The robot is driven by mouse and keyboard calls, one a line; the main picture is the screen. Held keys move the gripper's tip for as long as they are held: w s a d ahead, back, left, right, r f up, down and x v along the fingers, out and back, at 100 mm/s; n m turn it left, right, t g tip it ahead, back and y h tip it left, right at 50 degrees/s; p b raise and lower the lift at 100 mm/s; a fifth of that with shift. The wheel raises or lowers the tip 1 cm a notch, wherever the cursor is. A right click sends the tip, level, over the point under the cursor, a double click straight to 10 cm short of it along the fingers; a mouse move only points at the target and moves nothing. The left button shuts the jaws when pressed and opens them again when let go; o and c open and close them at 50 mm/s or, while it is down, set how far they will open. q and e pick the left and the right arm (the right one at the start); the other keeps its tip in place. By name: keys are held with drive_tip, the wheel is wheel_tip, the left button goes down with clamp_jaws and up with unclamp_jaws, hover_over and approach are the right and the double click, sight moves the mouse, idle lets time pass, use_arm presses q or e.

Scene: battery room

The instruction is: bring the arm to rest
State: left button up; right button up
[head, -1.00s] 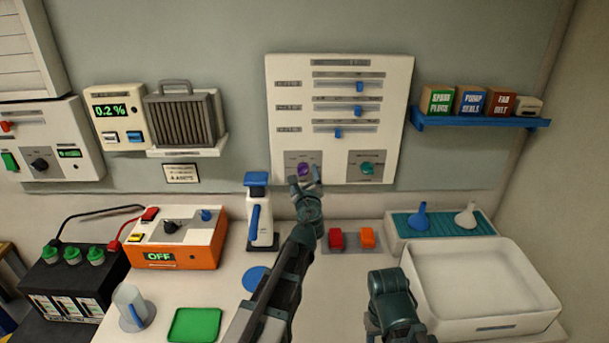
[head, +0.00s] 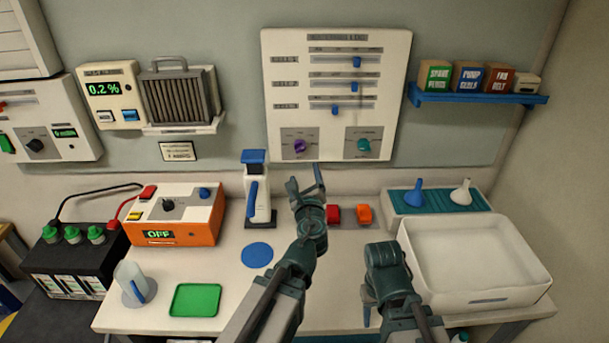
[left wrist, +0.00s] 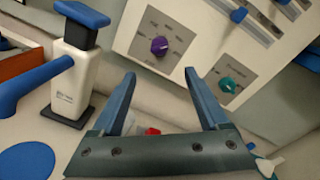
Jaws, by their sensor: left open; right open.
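My left gripper (head: 306,188) is open and empty in front of the wall panel, below its purple knob (head: 300,146). In the left wrist view its two fingers (left wrist: 160,98) stand wide apart with nothing between them but the panel's lower edge and a red block behind. My right arm (head: 388,275) is at the lower right of the head view, low over the bench beside the white tray; its fingertips are mostly hidden.
The wall panel (head: 384,100) holds sliders and a teal knob (head: 363,145). A white dispenser bottle (head: 260,205) stands left of my left gripper. Red and orange blocks (head: 364,214) sit close to its right. A white tray (head: 470,300) is at right, an orange charger (head: 190,232) at left.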

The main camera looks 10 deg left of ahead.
use_arm(q)
drive_tip(key=s+d+f+n+g, duration=0.2)
drive_tip(key=s+f+n+g, duration=0.2)
drive_tip(key=s+f+n, duration=0.1)
drive_tip(key=s+d+f+n+g+h, duration=0.1)
drive_tip(key=s+d+f+n+g, duration=0.1)
drive_tip(key=s+f+n+g, duration=0.3)
drive_tip(key=s+d+f+n+g+h, duration=0.1)
drive_tip(key=s+d+f+n+g, duration=0.2)
drive_tip(key=s+f+n, duration=0.4)
wheel_tip(320, 180, down, 2)
drive_tip(key=shift+d+f+n+g, duration=0.1)
drive_tip(key=shift+f+n+g, duration=0.1)
drive_tip(key=shift+n+g, duration=0.85)
drive_tip(key=s+d+n+g, duration=0.1)
drive_tip(key=s, duration=0.1)
drive_tip(key=s+d+f+h, duration=0.1)
drive_tip(key=s+d, duration=0.1)
drive_tip(key=s+d+n+g+h, duration=0.1)
drive_tip(key=s, duration=0.1)
drive_tip(key=shift+s+d+f+n+g, duration=0.15)
drive_tip(key=shift+d+f+n+g, duration=0.05)
drive_tip(key=shift+d+n+g, duration=0.2)
